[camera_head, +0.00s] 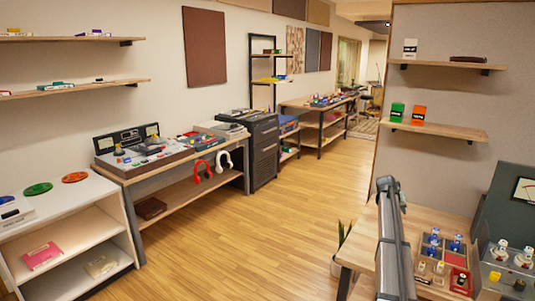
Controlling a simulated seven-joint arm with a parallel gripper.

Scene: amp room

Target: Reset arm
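My grey arm (393,245) rises from the bottom edge at right of centre and narrows to a dark end near the wooden table's left side. I make out no gripper fingers on it, and nothing held shows. The arm hides part of the wooden table (364,246) behind it.
A tray of blue, white and red parts (443,262) and a clear box with white knobs (508,268) stand close right of my arm, by a dark metered unit (510,205). A plant (342,235) stands left of the table. The wooden floor (260,225) is open.

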